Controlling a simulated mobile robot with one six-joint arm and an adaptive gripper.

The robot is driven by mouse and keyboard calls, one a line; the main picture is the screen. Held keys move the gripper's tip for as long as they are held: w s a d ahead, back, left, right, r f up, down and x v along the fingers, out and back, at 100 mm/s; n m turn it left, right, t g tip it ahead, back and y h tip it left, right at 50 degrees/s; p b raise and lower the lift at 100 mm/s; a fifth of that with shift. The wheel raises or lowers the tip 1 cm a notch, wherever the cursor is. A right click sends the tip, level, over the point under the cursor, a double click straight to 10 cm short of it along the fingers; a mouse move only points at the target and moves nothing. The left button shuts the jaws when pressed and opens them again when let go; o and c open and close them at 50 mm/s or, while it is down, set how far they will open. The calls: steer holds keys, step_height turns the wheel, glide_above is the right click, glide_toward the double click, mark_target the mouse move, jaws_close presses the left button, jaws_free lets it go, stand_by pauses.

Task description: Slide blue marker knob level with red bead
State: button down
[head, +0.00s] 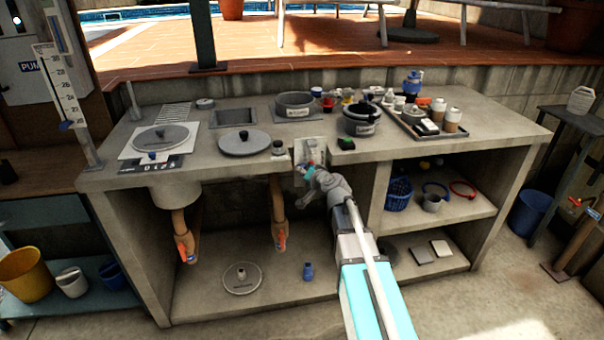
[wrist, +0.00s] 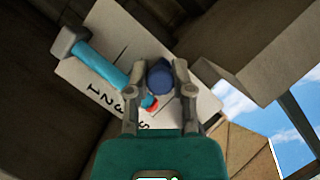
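A white scale plate with black numerals (wrist: 95,88) shows tilted in the wrist view. A light-blue tube (wrist: 112,72) runs along it, partly behind a finger. The small red bead (wrist: 152,103) shows by the tube's lower right end, between my fingers. The dark blue marker knob (wrist: 160,77) stands out from the plate, slightly above the bead in the picture. My gripper (wrist: 158,84) has a finger on each side of the knob, with narrow gaps seeming to show; contact is unclear.
A concrete block (wrist: 262,45) juts out close to my right finger. In the head view, the counter (head: 225,172) holds pots and lids. Two pipes with orange-handled valves (head: 281,240) hang below it, left of my arm. The floor at front right is clear.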

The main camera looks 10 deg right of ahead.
steer(key=shift+r+p, duration=0.95)
steer(key=shift+p, duration=0.05)
steer(key=c, duration=0.8)
jaws_free()
steer(key=shift+o, duration=0.2)
steer(key=shift+f, duration=0.1)
